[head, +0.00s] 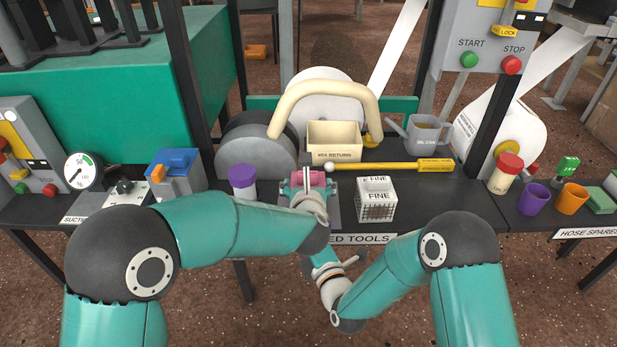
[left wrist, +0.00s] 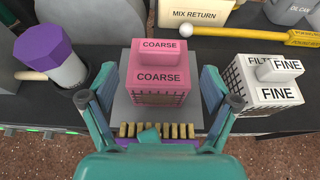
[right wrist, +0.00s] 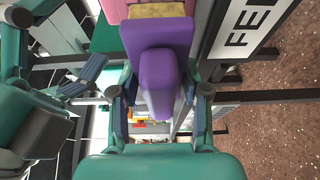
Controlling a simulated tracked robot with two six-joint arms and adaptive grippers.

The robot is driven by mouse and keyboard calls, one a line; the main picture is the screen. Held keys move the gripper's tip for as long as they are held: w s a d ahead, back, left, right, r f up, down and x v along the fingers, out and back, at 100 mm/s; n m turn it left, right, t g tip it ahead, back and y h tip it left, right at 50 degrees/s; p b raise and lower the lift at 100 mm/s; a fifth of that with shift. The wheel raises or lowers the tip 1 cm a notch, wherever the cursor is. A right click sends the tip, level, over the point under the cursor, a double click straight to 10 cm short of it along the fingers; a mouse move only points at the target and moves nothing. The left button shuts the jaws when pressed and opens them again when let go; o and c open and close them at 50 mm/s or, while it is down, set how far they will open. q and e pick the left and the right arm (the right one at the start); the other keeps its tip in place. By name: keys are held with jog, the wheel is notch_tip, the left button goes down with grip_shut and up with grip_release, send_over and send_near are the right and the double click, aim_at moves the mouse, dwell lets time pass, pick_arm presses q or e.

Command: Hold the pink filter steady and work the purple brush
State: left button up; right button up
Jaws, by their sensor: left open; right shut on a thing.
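The pink filter (head: 313,179), marked COARSE, stands on a grey plate (left wrist: 122,110) at the table's front. It shows fully in the left wrist view (left wrist: 160,78). My left gripper (left wrist: 157,88) is open, with one finger on each side of the filter and gaps between. My right gripper (right wrist: 160,97) is shut on the handle of the purple brush (right wrist: 160,50). The brush's yellow bristles (left wrist: 160,130) are close to the filter's front face; I cannot tell whether they touch. In the head view, my left arm hides the brush and most of the right gripper.
A white filter (head: 376,205), marked FINE, stands right of the pink one. A purple-capped jar (head: 242,182) stands to its left. Behind are a cream MIX RETURN bin (head: 334,155) and a yellow rod (head: 400,166). The table's front edge is just before the filter.

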pick_arm(q)
jog(key=shift+x, duration=3.2)
jog(key=c, duration=1.5)
jog(key=shift+c, duration=0.2)
